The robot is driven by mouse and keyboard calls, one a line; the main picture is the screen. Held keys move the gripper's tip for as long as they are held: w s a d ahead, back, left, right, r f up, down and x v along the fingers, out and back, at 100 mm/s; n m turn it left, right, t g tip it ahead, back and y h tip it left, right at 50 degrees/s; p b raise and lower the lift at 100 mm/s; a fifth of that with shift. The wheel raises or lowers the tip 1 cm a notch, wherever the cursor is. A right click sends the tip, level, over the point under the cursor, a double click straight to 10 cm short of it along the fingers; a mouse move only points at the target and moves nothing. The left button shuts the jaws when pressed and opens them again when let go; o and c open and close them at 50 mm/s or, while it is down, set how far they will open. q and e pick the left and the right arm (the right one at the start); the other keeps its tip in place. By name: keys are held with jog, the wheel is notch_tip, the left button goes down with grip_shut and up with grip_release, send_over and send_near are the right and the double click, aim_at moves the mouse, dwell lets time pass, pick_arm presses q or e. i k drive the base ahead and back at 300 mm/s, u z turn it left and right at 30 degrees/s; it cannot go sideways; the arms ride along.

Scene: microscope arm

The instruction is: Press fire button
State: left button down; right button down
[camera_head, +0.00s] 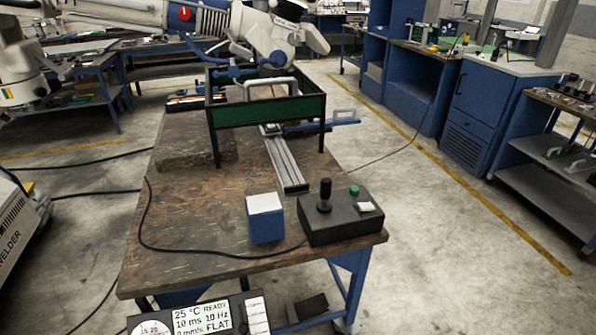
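A dark control box (339,224) sits at the near right corner of the wooden-topped table. No label shows which one is the fire button. The top of the box is uncovered and nothing touches the buttons. Neither of my grippers is in view.
A blue block with a white top (265,218) stands just left of the box. A black cable crosses the table (190,225). A green-panelled frame (262,112) stands farther back, below a large white arm (265,35). A display panel (200,316) shows at the bottom.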

aim_at(354, 191)
jog(key=u, duration=0.15)
jog(key=i, duration=0.95)
jog(key=z, duration=0.2)
